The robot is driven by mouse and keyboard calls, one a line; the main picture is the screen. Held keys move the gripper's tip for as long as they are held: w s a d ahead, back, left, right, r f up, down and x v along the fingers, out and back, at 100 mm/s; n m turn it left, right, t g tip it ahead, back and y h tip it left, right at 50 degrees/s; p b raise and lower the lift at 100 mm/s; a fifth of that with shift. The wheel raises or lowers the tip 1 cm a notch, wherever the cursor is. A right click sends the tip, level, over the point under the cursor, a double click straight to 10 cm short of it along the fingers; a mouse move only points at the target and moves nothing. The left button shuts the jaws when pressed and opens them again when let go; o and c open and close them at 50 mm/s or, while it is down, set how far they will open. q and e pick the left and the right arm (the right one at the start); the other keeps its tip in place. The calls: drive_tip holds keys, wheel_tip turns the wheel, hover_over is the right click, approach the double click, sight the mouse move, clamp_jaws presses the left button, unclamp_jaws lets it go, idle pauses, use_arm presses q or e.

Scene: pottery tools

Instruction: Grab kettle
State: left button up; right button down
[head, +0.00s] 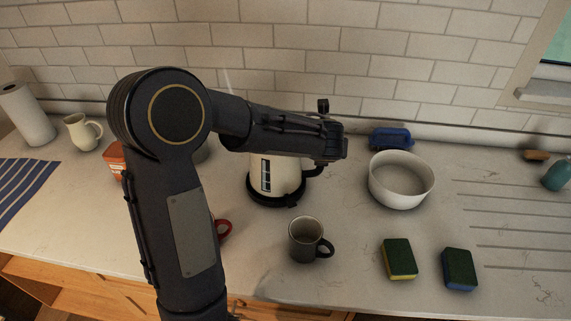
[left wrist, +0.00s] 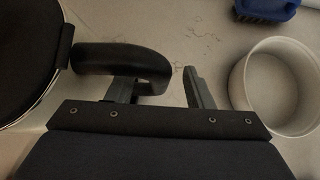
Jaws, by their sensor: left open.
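The cream kettle (head: 262,176) stands upright on its black base (head: 268,201) on the counter, partly covered by my left arm. Its black handle (head: 314,171) is on its right side, under my left gripper (head: 325,158). In the left wrist view the dark kettle top (left wrist: 25,45) is at the left edge, and the handle (left wrist: 118,58) reaches right from it. My left gripper (left wrist: 160,88) is open there. One finger shows beside the handle on the kettle side, the other to the right of its curved end, with a gap. My right gripper is not in view.
A white bowl (head: 377,192) and a blue brush (head: 391,138) are right of the kettle. A dark mug (head: 303,241) and two sponges (head: 399,259) lie in front. A red mug (head: 224,229) is partly hidden by my arm. A tiled wall (head: 400,80) rises behind.

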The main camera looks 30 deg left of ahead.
use_arm(q)
drive_tip(key=shift+w+a+f, duration=0.3)
drive_tip(key=shift+w+f, duration=0.1)
drive_tip(key=shift+f, duration=0.1)
clamp_jaws()
idle(1.0)
